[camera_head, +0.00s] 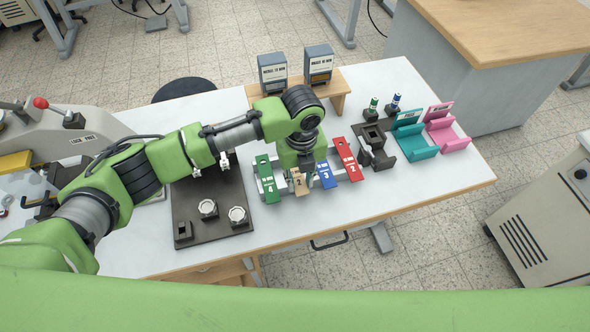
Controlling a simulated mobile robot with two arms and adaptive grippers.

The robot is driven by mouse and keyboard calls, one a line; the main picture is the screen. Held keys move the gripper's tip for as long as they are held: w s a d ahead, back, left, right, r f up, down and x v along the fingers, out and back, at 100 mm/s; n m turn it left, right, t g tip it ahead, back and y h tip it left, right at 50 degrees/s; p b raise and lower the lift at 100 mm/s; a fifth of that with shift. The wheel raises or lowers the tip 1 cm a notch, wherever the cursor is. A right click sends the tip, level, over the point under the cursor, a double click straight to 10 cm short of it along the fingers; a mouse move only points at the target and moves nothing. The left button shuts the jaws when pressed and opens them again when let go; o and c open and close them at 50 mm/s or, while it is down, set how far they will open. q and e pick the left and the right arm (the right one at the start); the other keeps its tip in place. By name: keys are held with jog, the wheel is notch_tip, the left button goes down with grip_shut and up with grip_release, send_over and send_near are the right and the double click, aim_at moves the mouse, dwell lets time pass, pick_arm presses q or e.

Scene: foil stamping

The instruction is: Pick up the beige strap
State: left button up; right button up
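The beige strap (299,183) stands in a row of coloured straps on a rack at the middle of the white table, between a green one and a blue one. Its upper part is hidden by my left gripper (297,172), which points down right over it. The fingers are small and mostly hidden, so I cannot tell whether they are open or shut, or touch the strap. My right gripper is not in view.
A green strap (267,179), a blue strap (326,175) and a red strap (348,159) stand close by. A dark tray (212,179) lies left of the rack. Teal (415,141) and pink (446,130) holders stand to the right. The table front is clear.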

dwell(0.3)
pick_arm(q)
jog(key=shift+r, duration=0.25)
notch_tip(320, 180, up, 2)
jog(key=shift+r+b, duration=0.1)
jog(key=shift+b, duration=0.25)
jog(key=s+a+r+b, duration=0.3)
jog(key=s+a+r, duration=0.6)
jog(key=s+r, duration=0.1)
jog(key=shift+s+a+r, duration=0.15)
jog(key=shift+s+r, duration=0.1)
jog(key=shift+r, duration=0.15)
jog(key=shift+r+p, duration=1.3)
jog(key=shift+p, duration=0.7)
